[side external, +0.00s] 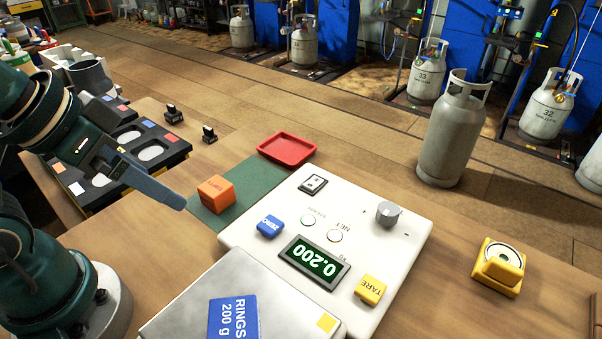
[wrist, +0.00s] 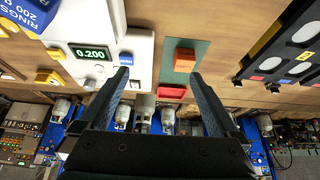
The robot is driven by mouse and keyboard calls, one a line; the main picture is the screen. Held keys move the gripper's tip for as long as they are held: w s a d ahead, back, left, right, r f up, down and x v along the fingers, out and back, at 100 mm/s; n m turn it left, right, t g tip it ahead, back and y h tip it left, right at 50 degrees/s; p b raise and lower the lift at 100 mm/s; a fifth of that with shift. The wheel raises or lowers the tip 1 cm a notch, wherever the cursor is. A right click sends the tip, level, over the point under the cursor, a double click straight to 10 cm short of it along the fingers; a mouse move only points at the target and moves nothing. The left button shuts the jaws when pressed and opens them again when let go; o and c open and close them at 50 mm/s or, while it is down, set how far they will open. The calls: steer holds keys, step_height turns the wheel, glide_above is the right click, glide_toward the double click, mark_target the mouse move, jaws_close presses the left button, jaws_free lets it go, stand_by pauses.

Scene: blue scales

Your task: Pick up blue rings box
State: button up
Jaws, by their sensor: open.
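The blue rings box (side external: 233,316) lies on the metal pan (side external: 180,312) of the white scale, labelled "RINGS 200 g". It is cut off by the bottom edge of the side external view. In the wrist view the blue rings box (wrist: 32,12) is at the top left corner, partly out of frame. The scale display (side external: 314,257) reads 0.200. My gripper (side external: 180,203) is at the left, above the table and apart from the box. In the wrist view my gripper (wrist: 160,78) has its two fingers spread wide with nothing between them.
An orange box (side external: 215,194) sits on a green mat (side external: 254,182), with a red tray (side external: 286,149) behind it. A black tray (side external: 128,140) with round recesses is at the left. A grey gas cylinder (side external: 452,130) stands behind the scale. A yellow object (side external: 499,268) lies at the right.

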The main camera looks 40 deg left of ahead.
steer(key=n+g+h, duration=0.5)
steer(key=g+h, duration=0.1)
steer(key=g, duration=0.3)
glide_toward(233, 299)
step_height(233, 299, down, 2)
steer(key=s+a, duration=0.2)
steer(key=d+g, duration=0.1)
steer(key=d+f+n+g+h, duration=0.1)
steer(key=d+n+g+h, duration=0.1)
steer(key=shift+w+d+f, duration=0.15)
steer(key=shift+w+f, duration=0.1)
steer(key=shift+w, duration=0.15)
steer(key=f, duration=0.1)
steer(key=d+f+n+g+h, duration=0.1)
steer(key=f+n+g, duration=0.1)
steer(key=shift+w+d+f+h, duration=0.25)
steer(key=shift+w+d+h, duration=0.05)
steer(key=shift+w+h, duration=0.1)
steer(key=shift+s+f+g, duration=0.3)
steer(key=shift+f+g, duration=0.2)
steer(key=shift+x, duration=2.6)
jaws_close()
